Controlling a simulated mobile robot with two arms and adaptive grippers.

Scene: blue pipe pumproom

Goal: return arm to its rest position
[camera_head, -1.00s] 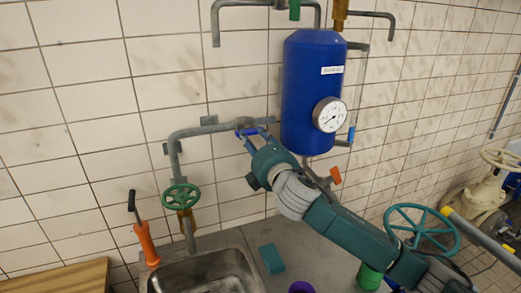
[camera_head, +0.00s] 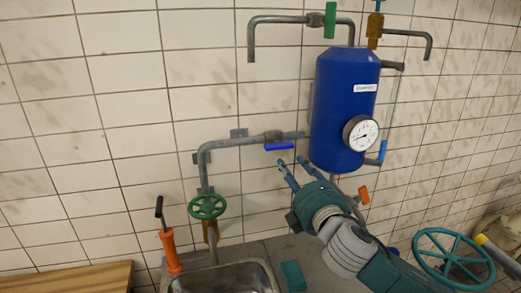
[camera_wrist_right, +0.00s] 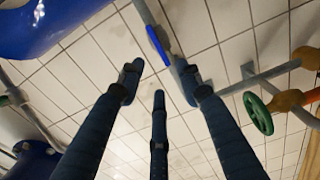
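My right gripper (camera_head: 290,172) is in the head view, in front of the tiled wall, just below the blue lever handle (camera_head: 279,147) on the grey pipe. Its fingers are spread and nothing is between them. In the right wrist view its fingers (camera_wrist_right: 160,90) stand apart and empty, with the blue lever (camera_wrist_right: 158,46) beyond them, apart from the fingertips. My left gripper is not in the head view.
A blue tank (camera_head: 342,110) with a gauge (camera_head: 361,133) hangs right of the gripper. Below are a sink (camera_head: 225,278), a green valve wheel (camera_head: 207,206), an orange-handled tool (camera_head: 170,250) and a teal block (camera_head: 293,276). A large teal wheel (camera_head: 452,258) stands at right.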

